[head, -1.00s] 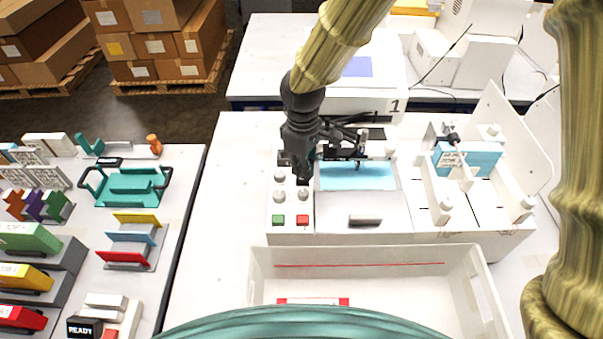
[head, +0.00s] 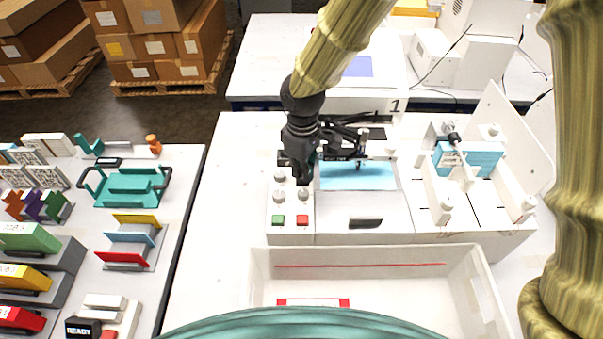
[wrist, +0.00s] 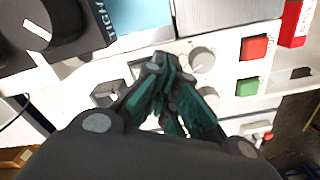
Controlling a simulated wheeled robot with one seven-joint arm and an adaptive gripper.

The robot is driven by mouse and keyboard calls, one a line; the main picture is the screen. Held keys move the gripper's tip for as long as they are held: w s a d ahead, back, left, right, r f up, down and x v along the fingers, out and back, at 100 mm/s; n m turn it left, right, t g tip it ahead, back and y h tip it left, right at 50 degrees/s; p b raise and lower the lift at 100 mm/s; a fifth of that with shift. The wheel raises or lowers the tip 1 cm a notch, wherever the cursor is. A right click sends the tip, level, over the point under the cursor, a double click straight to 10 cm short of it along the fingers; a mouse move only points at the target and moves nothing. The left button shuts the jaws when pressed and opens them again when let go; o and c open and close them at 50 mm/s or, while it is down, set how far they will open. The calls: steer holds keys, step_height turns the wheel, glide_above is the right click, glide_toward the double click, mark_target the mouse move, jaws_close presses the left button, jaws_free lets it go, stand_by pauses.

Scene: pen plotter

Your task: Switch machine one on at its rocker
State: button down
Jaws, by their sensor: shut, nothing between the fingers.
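Machine one (head: 440,239) is white, with a "1" sign (head: 395,106) at its back and a blue bed inside. Its control panel (head: 290,238) at the left front has pale knobs, a green button (head: 277,220) and a red button (head: 302,220). My gripper (head: 303,182) is shut and empty, pointing down at the back of this panel. In the wrist view the closed fingertips (wrist: 158,64) are at the panel beside a small dark rectangular part (wrist: 139,69), perhaps the rocker. The fingers partly cover this area, and I cannot tell whether they touch it or how the rocker is set.
A white open bin (head: 380,258) stands in front of the machine. A black knob (wrist: 105,92) and pale knob (wrist: 202,59) are close to the fingers. Another white unit with upright walls (head: 515,185) stands at the right. The left table (head: 190,200) holds coloured parts.

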steer(key=shift+f, duration=0.35)
stand_by(0.4)
steer(key=shift+r+p, duration=2.85)
steer(key=shift+r, duration=0.65)
